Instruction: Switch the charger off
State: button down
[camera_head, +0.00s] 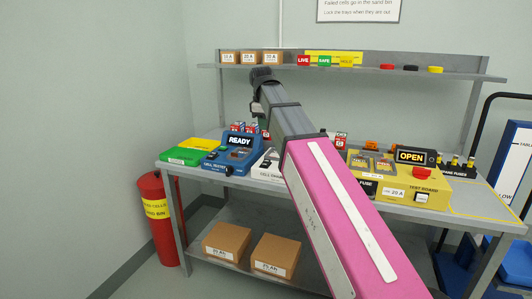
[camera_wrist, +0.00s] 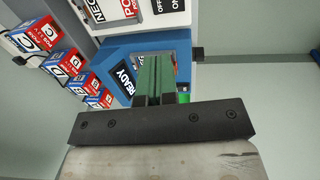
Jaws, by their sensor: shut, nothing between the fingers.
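The white cell charger (camera_head: 265,165) stands on the bench, right of the blue cell tester (camera_head: 232,152). My arm hides much of it in the head view. In the wrist view a white box with NEG, POS and OFF lettering, which looks like the charger (camera_wrist: 150,20), is cut off by the top edge. Its switch position cannot be made out. My gripper (camera_wrist: 160,97) is shut and empty, its fingers together in front of the blue tester in the wrist view.
The tester's display reads READY. Several labelled cells (camera_wrist: 75,67) stand beside it. Green and yellow trays (camera_head: 188,151) lie at left. The yellow test board (camera_head: 400,185), reading OPEN, is at right. A shelf (camera_head: 350,68) spans the back. A red sand bin (camera_head: 157,220) stands left.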

aim_at(265, 162)
jog(key=f, duration=0.4)
jog(key=w+f, duration=0.1)
jog(key=f, duration=0.8)
jog(key=shift+w+d+f, duration=0.3)
jog(key=shift+w+f, duration=0.1)
jog(key=shift+f, duration=0.1)
jog(key=shift+f, duration=0.1)
jog(key=shift+s, duration=0.1)
jog(key=shift+s+a, duration=0.25)
jog(key=shift+s, duration=0.4)
jog(key=shift+w+r, duration=0.1)
jog(key=shift+r, duration=0.2)
jog(key=shift+r, duration=0.25)
notch_tip(265, 162, up, 13)
jog(key=s, duration=0.2)
jog(key=shift+a, duration=0.3)
